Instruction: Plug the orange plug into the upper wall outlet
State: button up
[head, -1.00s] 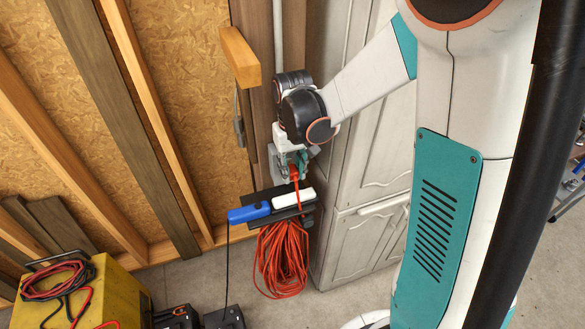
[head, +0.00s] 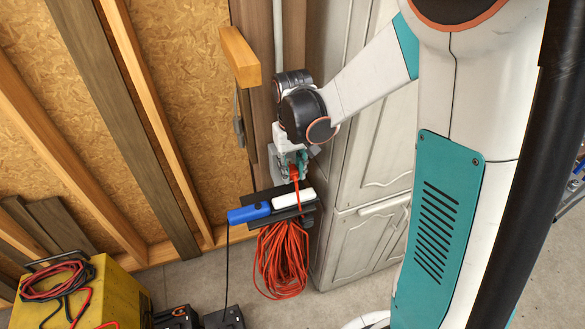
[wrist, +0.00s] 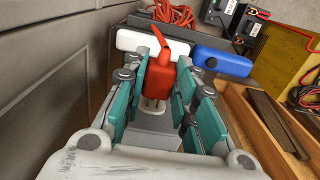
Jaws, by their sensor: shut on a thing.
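The orange plug (wrist: 160,77) is between the teal fingers of my gripper (wrist: 162,80) in the wrist view, with its cord rising from its far end. Pale prongs show at its near end. The gripper is shut on it. In the head view my gripper (head: 292,165) is in front of the wooden post, with the orange cord (head: 297,189) hanging below it. A grey box (head: 277,164) shows partly behind the gripper; it may be the outlet box. The outlet's slots are hidden, and I cannot tell whether the prongs touch them.
Below the gripper, a dark shelf (head: 291,214) holds a blue object (head: 248,213) and a white one (head: 293,198). An orange cord coil (head: 283,258) hangs under it. A pale cabinet (head: 360,235) stands close on the right. A wooden block (head: 240,57) juts out above left.

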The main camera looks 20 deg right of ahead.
aim_at(291, 167)
jog(key=shift+w, duration=0.7)
dwell(0.5)
jog(key=o, duration=1.2)
jog(key=shift+c, duration=0.2)
notch_tip(291, 167, up, 12)
jog(key=s+f+t+b, duration=0.2)
jog(key=s+t+b, duration=0.1)
jog(key=s, duration=0.5)
jog(key=s+f+t+b, duration=0.2)
jog(key=s+t+b, duration=0.2)
jog(key=s, duration=0.5)
jog(key=shift+s, duration=0.3)
